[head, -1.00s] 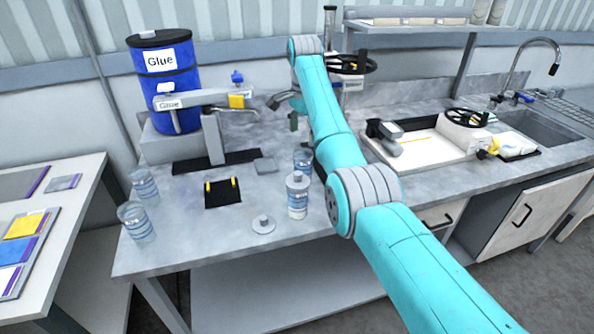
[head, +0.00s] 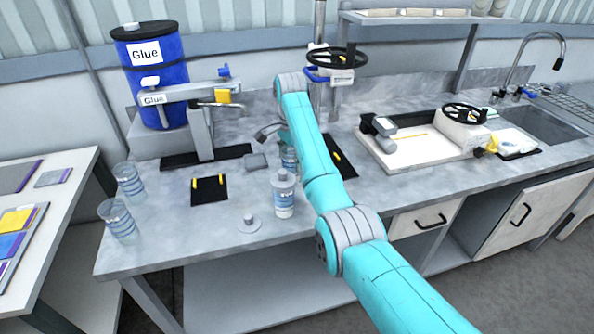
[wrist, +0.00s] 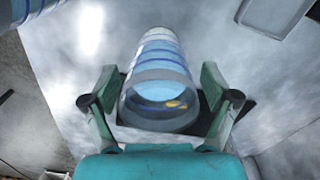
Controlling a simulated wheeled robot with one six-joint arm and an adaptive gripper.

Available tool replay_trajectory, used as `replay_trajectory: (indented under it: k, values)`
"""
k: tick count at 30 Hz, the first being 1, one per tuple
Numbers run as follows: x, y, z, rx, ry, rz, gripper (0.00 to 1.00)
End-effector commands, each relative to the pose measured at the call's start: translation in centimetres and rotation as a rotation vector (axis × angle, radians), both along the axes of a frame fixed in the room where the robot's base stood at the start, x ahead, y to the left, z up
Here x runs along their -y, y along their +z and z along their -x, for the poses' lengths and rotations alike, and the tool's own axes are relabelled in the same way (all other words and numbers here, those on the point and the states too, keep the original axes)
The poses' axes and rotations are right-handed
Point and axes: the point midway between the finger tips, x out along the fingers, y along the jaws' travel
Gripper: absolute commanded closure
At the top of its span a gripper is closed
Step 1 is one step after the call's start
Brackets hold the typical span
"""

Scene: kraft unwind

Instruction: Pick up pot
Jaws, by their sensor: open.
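A clear pot with blue and grey stripes (wrist: 158,65) stands between my fingers in the wrist view. My gripper (wrist: 158,78) is open, with one green finger on each side of it. I cannot tell whether either finger touches the pot. Something yellow shows through its near end. Two similar striped pots (head: 129,180) (head: 119,219) stand at the left end of the bench.
A white-labelled bottle (head: 283,196) stands close in front of the pot, with a round grey lid (head: 248,223) beside it. A handwheel press (head: 337,57) rises behind. A blue glue drum (head: 155,78) and dispenser arm stand left. Bare bench lies at front left.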

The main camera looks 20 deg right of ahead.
Motion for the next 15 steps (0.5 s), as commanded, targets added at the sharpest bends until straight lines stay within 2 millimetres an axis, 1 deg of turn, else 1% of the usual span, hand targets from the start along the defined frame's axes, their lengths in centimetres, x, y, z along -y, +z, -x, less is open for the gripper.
replay_trajectory:
  k: [2, 7, 8, 9, 11, 12, 14, 15]
  values:
    - [-0.20, -0.34, 0.03, 0.000, 0.001, 0.000, 0.14]
    - [-0.17, -0.30, 0.02, 0.000, 0.000, 0.000, 0.14]
    - [-0.16, -0.30, 0.02, 0.000, 0.000, 0.000, 0.21]
    - [-0.16, -0.30, 0.02, 0.000, 0.000, 0.000, 0.31]
    - [-0.16, -0.29, 0.02, 0.000, 0.000, 0.000, 0.46]
    - [-0.15, -0.29, 0.02, 0.000, 0.000, 0.000, 0.56]
    - [-0.15, -0.29, 0.02, 0.000, 0.000, 0.000, 0.71]
    - [-0.15, -0.30, 0.02, 0.000, 0.000, 0.000, 0.81]
